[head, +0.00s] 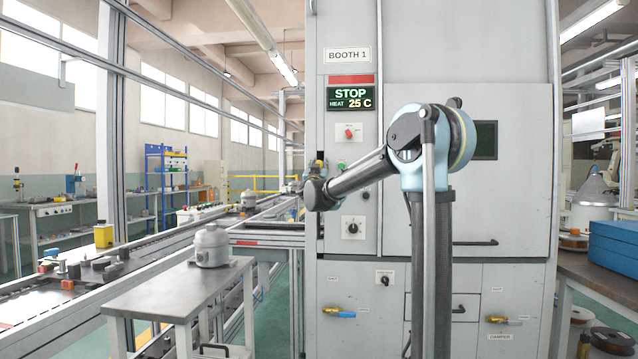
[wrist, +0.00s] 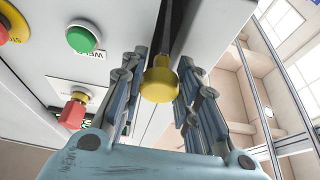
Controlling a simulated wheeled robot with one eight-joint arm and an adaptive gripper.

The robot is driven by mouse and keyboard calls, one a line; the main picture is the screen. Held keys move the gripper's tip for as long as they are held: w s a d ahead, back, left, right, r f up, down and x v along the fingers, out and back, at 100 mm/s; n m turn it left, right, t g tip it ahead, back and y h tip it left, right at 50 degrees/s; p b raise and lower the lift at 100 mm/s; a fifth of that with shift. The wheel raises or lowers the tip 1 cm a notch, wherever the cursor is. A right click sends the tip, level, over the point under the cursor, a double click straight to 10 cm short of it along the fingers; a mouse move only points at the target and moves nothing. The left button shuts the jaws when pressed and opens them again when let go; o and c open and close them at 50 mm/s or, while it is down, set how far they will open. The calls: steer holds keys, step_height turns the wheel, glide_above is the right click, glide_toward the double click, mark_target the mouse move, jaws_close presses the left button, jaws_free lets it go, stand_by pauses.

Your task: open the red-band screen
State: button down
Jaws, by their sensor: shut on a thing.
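A red band (head: 351,79) runs across the grey booth front (head: 345,275), under the BOOTH 1 sign and above the display. I cannot tell a separate screen panel apart from the booth front. My gripper (head: 318,166) is at the booth's left edge, below the display. In the wrist view my gripper (wrist: 163,64) has a finger on each side of a yellow round knob (wrist: 160,82) and is shut on it. The knob sits at the end of a dark stem by a pale panel edge. Its far side is hidden.
A display (head: 354,98) reads STOP, HEAT 25 C. A green button (wrist: 83,37) and a red knob (wrist: 74,109) are left of the fingers in the wrist view. A small table (head: 180,288) with a grey compressor (head: 211,246) stands left of the booth.

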steer(key=shift+r, duration=0.55)
steer(key=c, duration=1.2)
jaws_free()
steer(key=shift+f, duration=0.1)
steer(key=v, duration=1.2)
steer(key=shift+d+f, duration=0.1)
